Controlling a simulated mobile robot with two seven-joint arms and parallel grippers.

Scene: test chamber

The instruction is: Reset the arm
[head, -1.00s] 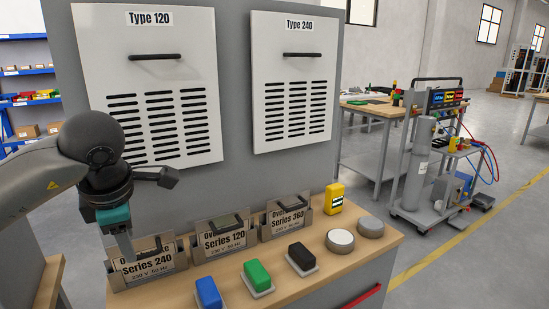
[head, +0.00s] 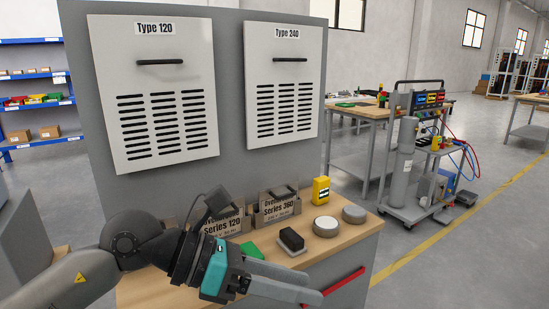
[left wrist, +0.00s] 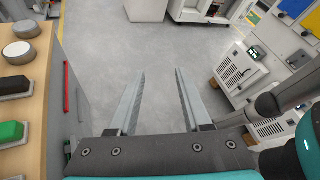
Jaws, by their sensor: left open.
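My left arm comes in from the left in the head view. Its gripper (head: 316,296) points to the right, in front of the bench's front edge. In the left wrist view the gripper (left wrist: 160,85) has its two long fingers apart with only grey floor between and below them. It is open and empty. My right gripper is not in view.
The wooden bench (head: 347,238) carries a black block (head: 291,239), a green block (head: 251,250), a white round button (head: 325,226), a grey one (head: 354,214), a yellow device (head: 321,190) and labelled holders. A red handle (left wrist: 67,87) is on the bench front. A trolley (head: 405,165) stands right.

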